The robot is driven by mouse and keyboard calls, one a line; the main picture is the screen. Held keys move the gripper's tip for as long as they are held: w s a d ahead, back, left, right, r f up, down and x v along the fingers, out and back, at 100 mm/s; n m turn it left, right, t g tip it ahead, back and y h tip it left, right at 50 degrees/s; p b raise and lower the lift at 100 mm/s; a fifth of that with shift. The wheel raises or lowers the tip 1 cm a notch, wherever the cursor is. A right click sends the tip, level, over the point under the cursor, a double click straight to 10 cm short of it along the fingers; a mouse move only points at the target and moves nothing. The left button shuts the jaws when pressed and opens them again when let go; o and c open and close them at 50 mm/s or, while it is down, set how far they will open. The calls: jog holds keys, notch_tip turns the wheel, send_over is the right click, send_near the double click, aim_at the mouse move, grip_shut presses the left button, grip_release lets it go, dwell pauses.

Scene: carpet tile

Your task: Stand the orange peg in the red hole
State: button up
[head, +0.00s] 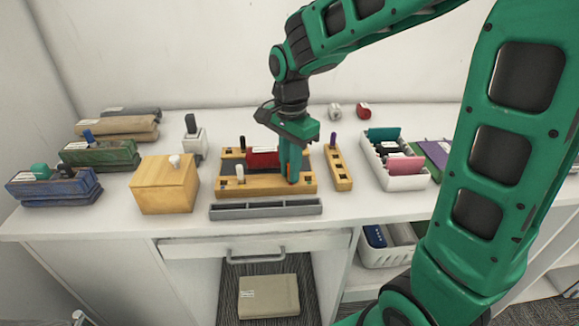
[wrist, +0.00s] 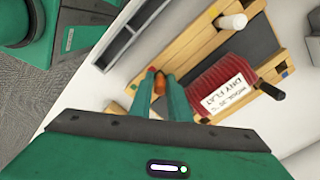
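My gripper (head: 290,178) is closed around the orange peg (wrist: 159,84), above the front right corner of the wooden frame board (head: 262,190). In the wrist view, the peg sits between the two green fingers (wrist: 160,95). A small red mark (wrist: 151,69) shows beside the left fingertip, on or near the board. The red hole itself is not clear, and I cannot tell whether the peg's lower end is in it. A white peg (head: 240,172) stands at the board's front left corner; it also shows in the wrist view (wrist: 234,22).
A red block (wrist: 217,88) with a white label lies on the board's dark middle. A grey channel tray (head: 265,209) lies in front, a narrow wooden rack (head: 340,172) with a purple peg to the right. A wooden box (head: 165,187) stands left, a white basket (head: 405,183) right.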

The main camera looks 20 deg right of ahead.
jog(key=shift+r, duration=0.15)
notch_tip(320, 180, up, 12)
dwell(0.7)
jog(key=s+d+f+n, duration=0.3)
jog(key=s+d+f, duration=0.2)
jog(key=s+d, duration=0.3)
jog(key=s+d+f+n, duration=0.4)
jog(key=s+d, duration=0.5)
jog(key=s, duration=0.6)
notch_tip(320, 180, down, 2)
jog(key=shift+s+d+f+n, duration=0.15)
jog(key=shift+d+f+n, duration=0.05)
jog(key=shift+d+n, duration=0.1)
jog(key=shift+w+f, duration=0.25)
jog(key=shift+w, duration=0.4)
